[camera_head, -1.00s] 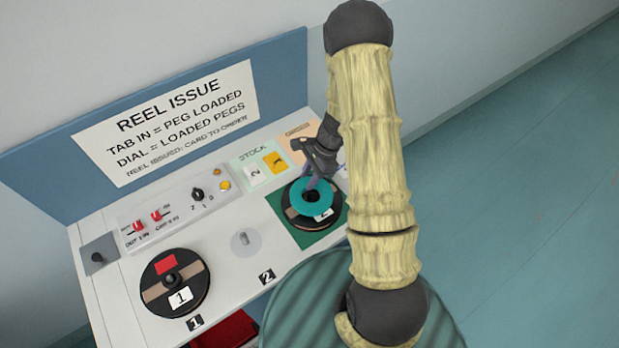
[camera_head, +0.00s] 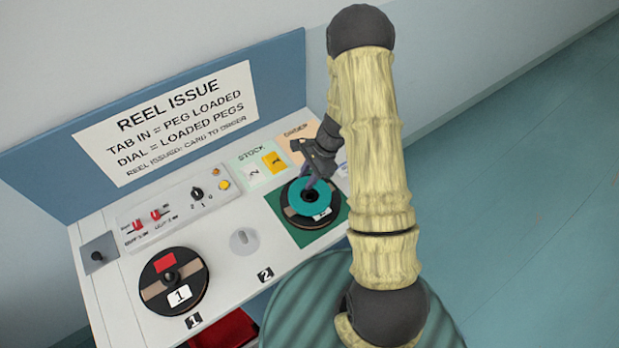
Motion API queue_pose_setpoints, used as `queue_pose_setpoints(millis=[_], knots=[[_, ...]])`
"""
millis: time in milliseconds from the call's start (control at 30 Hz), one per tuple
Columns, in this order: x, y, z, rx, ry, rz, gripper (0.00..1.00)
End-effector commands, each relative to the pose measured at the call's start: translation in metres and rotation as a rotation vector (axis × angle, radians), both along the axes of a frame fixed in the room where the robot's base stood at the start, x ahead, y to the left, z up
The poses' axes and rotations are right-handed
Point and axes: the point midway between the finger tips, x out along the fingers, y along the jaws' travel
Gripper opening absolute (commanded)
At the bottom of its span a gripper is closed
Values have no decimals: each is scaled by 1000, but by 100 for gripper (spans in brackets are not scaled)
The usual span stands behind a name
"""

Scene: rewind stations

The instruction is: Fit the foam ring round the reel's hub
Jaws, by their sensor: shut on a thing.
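The teal foam ring (camera_head: 309,204) is over the middle of a dark reel (camera_head: 303,220) on the green mat (camera_head: 330,232) at the right of the desk. My gripper (camera_head: 313,181) is shut on the ring's far side and points down at it. The ring lies flat or nearly so, and its hole shows a dark centre. I cannot tell whether it rests on the reel or is just above it, or whether the hub is inside it. A white label shows at the reel's front right edge.
Another reel marked 1 (camera_head: 174,282) sits at the left position. A bare peg (camera_head: 242,240) stands at position 2. A switch panel (camera_head: 175,208) and the stock cards (camera_head: 275,162) lie behind. A blue sign board (camera_head: 160,115) rises at the back.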

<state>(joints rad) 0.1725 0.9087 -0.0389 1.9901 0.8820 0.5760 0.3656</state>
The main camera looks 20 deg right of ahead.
Motion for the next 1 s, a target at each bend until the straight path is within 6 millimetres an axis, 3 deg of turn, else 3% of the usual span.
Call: queue_pose_setpoints(millis=[33,133,1000], knots=[[-13,-1,-25,-15,34,7,34],[-13,-1,-26,-16,34,7,51],[-14,0,-26,-20,33,15,51]])
